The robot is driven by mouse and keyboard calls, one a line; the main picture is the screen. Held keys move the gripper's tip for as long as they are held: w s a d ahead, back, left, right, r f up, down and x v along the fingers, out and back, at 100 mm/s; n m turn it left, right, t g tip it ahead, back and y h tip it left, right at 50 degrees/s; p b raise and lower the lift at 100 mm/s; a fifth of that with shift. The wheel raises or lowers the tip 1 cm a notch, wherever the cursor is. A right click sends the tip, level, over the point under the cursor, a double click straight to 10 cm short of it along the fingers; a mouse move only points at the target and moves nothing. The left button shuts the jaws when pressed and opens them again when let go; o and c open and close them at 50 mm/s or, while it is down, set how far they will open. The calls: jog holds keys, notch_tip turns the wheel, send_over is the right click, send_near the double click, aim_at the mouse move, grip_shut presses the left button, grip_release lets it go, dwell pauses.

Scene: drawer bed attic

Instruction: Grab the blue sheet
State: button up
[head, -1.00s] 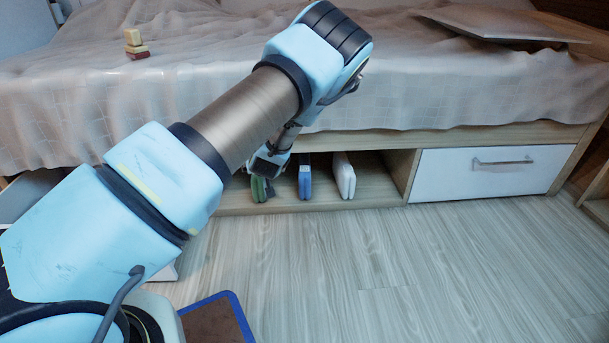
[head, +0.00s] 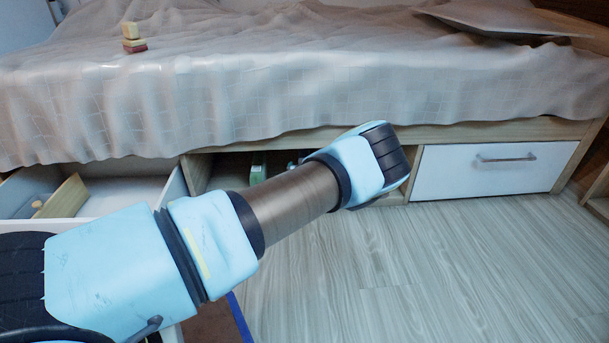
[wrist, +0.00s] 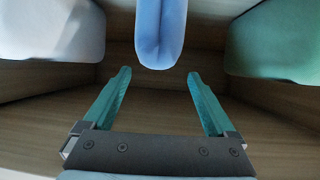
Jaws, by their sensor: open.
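The blue sheet (wrist: 160,32) is a folded bundle in the top middle of the wrist view, standing in the wooden shelf space under the bed. My gripper (wrist: 158,88) is open and empty. Its two teal fingers point toward the blue sheet, one to each side of its line, and the sheet's rounded end shows just beyond the fingertips. I cannot tell the exact gap. In the head view my arm hides the blue sheet and the gripper.
A white folded bundle (wrist: 52,30) and a green one (wrist: 275,42) flank the sheet; the green one also shows in the head view (head: 258,170). An open drawer (head: 125,194) is left, a closed white drawer (head: 490,168) right. The bed (head: 300,75) overhangs the shelf.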

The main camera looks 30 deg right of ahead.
jog(key=w+d+f+b, duration=0.2)
jog(key=shift+w+f+b, duration=0.1)
jog(key=shift+w+b, duration=0.15)
jog(key=shift+b, duration=0.05)
jog(key=shift+w+d, duration=0.25)
jog(key=shift+w, duration=0.25)
jog(key=shift+c, duration=0.3)
grip_shut()
